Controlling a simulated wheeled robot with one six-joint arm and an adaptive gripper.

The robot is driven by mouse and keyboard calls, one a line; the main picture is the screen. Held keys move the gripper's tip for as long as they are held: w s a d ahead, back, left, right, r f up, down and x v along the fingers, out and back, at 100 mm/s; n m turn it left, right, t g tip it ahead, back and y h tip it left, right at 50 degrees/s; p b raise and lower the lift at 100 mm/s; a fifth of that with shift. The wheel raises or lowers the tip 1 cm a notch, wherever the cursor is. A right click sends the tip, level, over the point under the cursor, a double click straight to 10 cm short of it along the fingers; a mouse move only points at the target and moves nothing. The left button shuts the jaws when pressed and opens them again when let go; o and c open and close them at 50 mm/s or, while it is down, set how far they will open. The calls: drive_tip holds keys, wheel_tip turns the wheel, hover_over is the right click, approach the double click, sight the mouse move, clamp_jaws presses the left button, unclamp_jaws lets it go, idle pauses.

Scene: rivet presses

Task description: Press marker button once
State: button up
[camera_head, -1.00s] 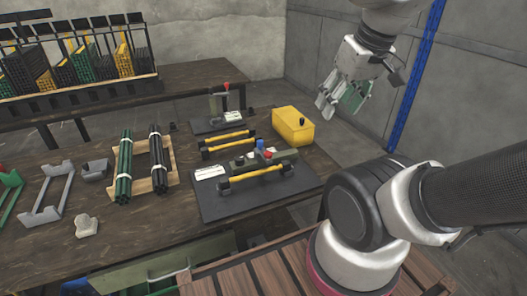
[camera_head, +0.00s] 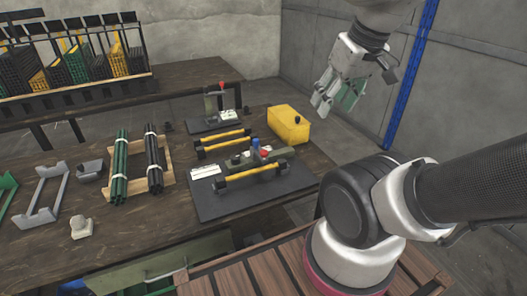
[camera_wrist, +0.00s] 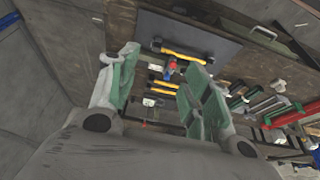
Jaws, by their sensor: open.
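My gripper (camera_head: 335,98) is open and empty, high in the air to the right of the bench and apart from everything. The near press (camera_head: 262,158) stands on a dark mat, with a blue button (camera_head: 256,143) and a red button (camera_head: 265,152) on top and a yellow bar along its front. Which one is the marker button I cannot tell. In the wrist view, my open fingers (camera_wrist: 162,88) frame the yellow-barred presses, and the red and blue buttons (camera_wrist: 171,69) show small and distant between them.
A second press with a red knob (camera_head: 222,86) stands farther back. A yellow box (camera_head: 289,125) stands at the bench's right end. Green rods (camera_head: 120,168) and black rods (camera_head: 154,160) lie in a wooden cradle at left. A bin rack (camera_head: 75,85) stands behind.

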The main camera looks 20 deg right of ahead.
drive_tip(key=shift+a+f, duration=0.1)
drive_tip(key=c, duration=0.3)
drive_tip(key=shift+w+a+f, duration=0.1)
drive_tip(key=shift+w+f, duration=0.1)
drive_tip(key=shift+f, duration=0.15)
drive_tip(key=c, duration=0.4)
drive_tip(key=w+a+f+g, duration=0.1)
drive_tip(key=w+a+f, duration=0.1)
drive_tip(key=w, duration=0.3)
drive_tip(key=w+a+f+g, duration=0.1)
drive_tip(key=w+f+g, duration=0.1)
drive_tip(key=w, duration=0.3)
drive_tip(key=w+a+f+n+g, duration=0.1)
drive_tip(key=w+a+f, duration=0.1)
drive_tip(key=w, duration=0.3)
drive_tip(key=shift+w+a+f+g, duration=0.15)
drive_tip(key=shift+a+f+g, duration=0.2)
drive_tip(key=shift+f, duration=0.25)
clamp_jaws()
drive_tip(key=shift+m, duration=0.5)
drive_tip(key=w, duration=0.2)
drive_tip(key=w+a, duration=0.1)
drive_tip(key=w, duration=0.2)
drive_tip(key=shift+w+a+r, duration=0.1)
drive_tip(key=shift+r, duration=0.1)
